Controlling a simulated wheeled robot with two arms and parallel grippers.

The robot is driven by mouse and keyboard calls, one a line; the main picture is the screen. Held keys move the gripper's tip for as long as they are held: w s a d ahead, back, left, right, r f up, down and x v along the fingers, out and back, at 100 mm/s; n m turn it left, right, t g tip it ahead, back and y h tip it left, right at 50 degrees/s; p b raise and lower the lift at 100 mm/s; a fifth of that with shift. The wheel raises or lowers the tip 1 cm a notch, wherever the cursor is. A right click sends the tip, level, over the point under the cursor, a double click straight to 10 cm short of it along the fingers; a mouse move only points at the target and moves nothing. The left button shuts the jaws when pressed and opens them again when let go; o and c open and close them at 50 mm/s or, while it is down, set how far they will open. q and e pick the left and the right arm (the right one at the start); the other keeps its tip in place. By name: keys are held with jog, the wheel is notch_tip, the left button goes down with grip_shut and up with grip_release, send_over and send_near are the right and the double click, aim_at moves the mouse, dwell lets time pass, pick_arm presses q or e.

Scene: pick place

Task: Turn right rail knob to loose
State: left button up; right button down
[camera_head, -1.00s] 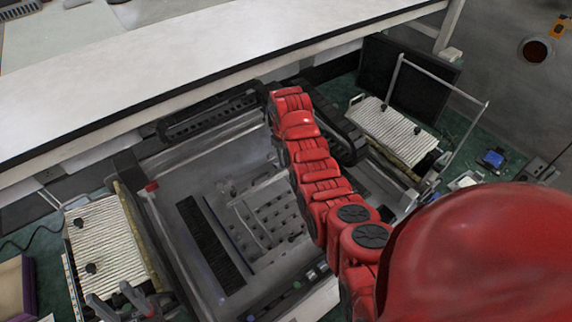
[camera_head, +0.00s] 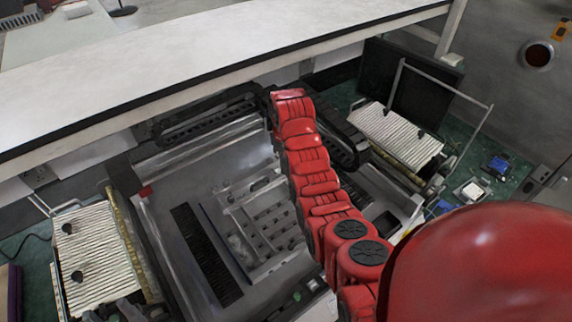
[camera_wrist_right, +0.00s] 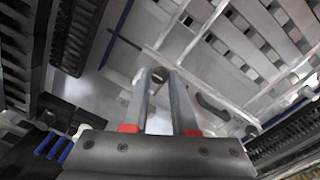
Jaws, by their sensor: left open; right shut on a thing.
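My right arm, red, reaches across the head view to the far rail under the bench edge, and its gripper is hidden there. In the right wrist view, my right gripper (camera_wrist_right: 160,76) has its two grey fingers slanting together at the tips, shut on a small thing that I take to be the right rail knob. The knob is mostly hidden between the tips, and whether it is loose or tight cannot be told. My left gripper (camera_head: 112,309) is open and empty at the lower left edge of the head view, partly cut off, near the left ribbed panel.
A white bench (camera_head: 200,72) overhangs the machine's back. A left ribbed panel (camera_head: 97,250) and a right ribbed panel (camera_head: 400,138) carry small black knobs. A dark cable chain (camera_head: 205,120) runs along the back. The perforated plate (camera_head: 262,228) lies in the open bed.

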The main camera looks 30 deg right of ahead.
jog(key=c, duration=0.7)
grip_release()
notch_tip(320, 180, up, 18)
jog(key=p, duration=1)
jog(key=shift+s+a+f+p, duration=0.15)
jog(key=shift+a+f+p, duration=0.1)
jog(key=shift+p, duration=0.1)
